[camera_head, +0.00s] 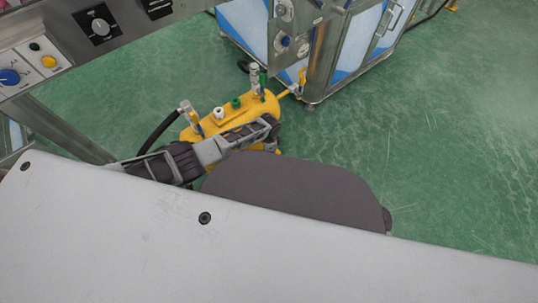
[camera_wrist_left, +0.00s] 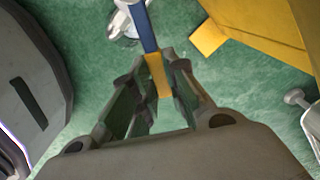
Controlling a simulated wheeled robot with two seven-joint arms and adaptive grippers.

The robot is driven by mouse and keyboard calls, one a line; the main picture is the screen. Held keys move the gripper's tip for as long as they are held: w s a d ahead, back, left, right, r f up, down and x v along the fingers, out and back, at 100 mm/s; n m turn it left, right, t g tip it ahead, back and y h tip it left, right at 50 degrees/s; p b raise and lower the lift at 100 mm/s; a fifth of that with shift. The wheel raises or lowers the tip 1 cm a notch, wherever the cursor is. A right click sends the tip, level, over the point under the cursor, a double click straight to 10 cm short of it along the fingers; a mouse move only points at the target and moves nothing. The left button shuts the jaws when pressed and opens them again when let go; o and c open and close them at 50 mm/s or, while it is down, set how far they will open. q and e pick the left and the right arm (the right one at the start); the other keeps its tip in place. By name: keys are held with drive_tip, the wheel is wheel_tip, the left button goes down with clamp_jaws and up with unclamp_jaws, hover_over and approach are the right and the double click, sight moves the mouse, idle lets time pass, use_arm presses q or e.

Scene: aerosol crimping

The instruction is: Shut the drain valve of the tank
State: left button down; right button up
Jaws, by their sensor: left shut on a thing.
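The yellow tank (camera_head: 205,128) stands on the green floor in the head view, with several fittings and gauges on its top. My left gripper (camera_head: 272,130) is low beside the tank's near right end, partly covering it. In the left wrist view, my left gripper (camera_wrist_left: 155,85) is shut on the yellow tip of the drain valve lever (camera_wrist_left: 145,28); the rest of the lever is blue. The lever runs up to a pale metal valve body (camera_wrist_left: 126,24), cut by the top edge. The yellow tank (camera_wrist_left: 262,28) also shows at the upper right there. My right gripper is out of view.
A control panel with knobs (camera_head: 70,35) is at the upper left. A black hose (camera_head: 160,132) runs to the tank's left end. Green floor (camera_head: 450,150) is free on the right.

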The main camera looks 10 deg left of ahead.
use_arm(q)
drive_tip(key=shift+w+a, duration=0.1)
idle(0.3)
drive_tip(key=c, duration=1.4)
unclamp_jaws()
drive_tip(key=shift+r, duration=0.1)
drive_tip(key=shift+r, duration=0.1)
drive_tip(key=shift+r, duration=5.8)
drive_tip(key=shift+c, duration=0.5)
